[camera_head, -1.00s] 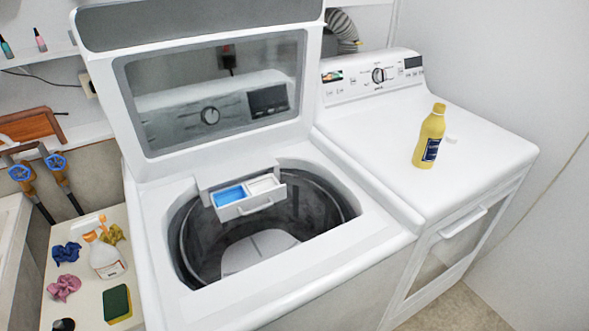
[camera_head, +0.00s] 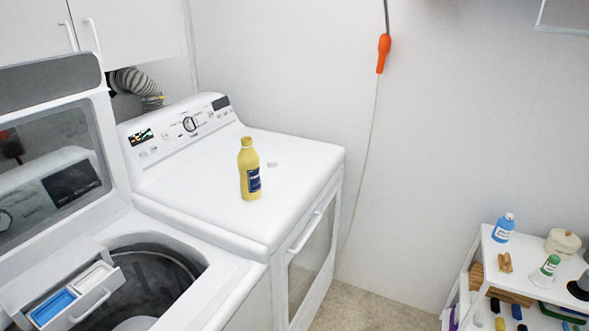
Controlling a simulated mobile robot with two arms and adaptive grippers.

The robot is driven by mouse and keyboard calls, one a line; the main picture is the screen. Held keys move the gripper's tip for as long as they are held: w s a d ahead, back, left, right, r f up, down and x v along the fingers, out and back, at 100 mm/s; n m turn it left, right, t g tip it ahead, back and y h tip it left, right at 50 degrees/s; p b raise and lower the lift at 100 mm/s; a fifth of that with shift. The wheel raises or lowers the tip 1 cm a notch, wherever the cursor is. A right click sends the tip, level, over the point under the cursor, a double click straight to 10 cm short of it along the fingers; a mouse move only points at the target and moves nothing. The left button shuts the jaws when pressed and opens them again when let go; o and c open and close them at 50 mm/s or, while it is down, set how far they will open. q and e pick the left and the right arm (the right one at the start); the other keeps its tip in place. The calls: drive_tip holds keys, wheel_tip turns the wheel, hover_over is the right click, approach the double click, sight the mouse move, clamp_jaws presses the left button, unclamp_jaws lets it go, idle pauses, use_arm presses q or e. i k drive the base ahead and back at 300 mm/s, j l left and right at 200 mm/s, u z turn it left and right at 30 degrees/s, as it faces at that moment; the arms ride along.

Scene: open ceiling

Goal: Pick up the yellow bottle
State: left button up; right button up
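The yellow bottle (camera_head: 247,163) stands upright on the white top of the dryer (camera_head: 200,200). It has a yellow cap and a dark blue label low on its side.
An open washing machine (camera_head: 190,235) with a blue and white drawer (camera_head: 75,295) stands at the left. A shelf (camera_head: 540,262) with bottles and small items is at the lower right. An orange handle (camera_head: 383,53) hangs by the wall. Floor (camera_head: 370,305) shows between dryer and shelf.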

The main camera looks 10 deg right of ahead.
sight(248, 160)
drive_tip(key=i+l, duration=0.6)
drive_tip(key=l, duration=0.2)
drive_tip(key=i+l, duration=0.3)
drive_tip(key=l+u, duration=0.05)
drive_tip(key=l, duration=0.05)
